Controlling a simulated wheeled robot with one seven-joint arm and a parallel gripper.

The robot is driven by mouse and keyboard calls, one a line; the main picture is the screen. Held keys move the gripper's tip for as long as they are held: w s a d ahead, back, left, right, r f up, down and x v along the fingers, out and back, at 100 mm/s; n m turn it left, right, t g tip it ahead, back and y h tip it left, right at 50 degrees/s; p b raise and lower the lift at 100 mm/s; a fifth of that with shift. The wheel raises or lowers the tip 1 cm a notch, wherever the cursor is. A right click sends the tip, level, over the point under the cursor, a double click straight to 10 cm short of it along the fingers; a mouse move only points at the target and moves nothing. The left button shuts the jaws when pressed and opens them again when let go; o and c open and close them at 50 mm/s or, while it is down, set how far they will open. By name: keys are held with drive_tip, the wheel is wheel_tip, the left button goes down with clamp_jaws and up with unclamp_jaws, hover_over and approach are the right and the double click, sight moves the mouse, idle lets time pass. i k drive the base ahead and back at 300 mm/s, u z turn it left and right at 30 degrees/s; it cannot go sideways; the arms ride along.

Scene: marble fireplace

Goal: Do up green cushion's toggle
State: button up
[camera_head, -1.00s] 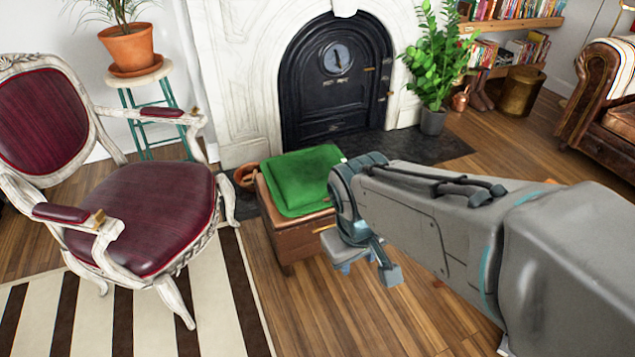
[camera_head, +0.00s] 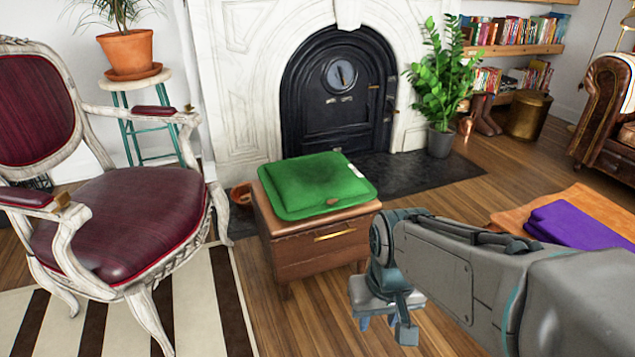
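The green cushion (camera_head: 308,184) lies flat on a brown wooden chest (camera_head: 290,248) in front of the fireplace. A small brownish mark (camera_head: 333,201), perhaps the toggle, shows near its front edge; it is too small to tell whether it is fastened. A white patch (camera_head: 355,170) shows at the cushion's right edge. My gripper (camera_head: 380,322) hangs to the right of and in front of the chest, clear of the cushion. Its fingers are mostly hidden under the wrist, so I cannot tell their opening.
A wood-framed maroon armchair (camera_head: 118,225) stands close on the left, over a striped rug (camera_head: 215,300). A purple folded cloth (camera_head: 575,225) lies on an orange surface (camera_head: 510,216) at right. A potted plant (camera_head: 440,135) stands behind.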

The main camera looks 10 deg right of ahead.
sight(296, 189)
drive_tip(key=u, duration=0.1)
drive_tip(key=i, duration=1.2)
drive_tip(key=u, duration=0.35)
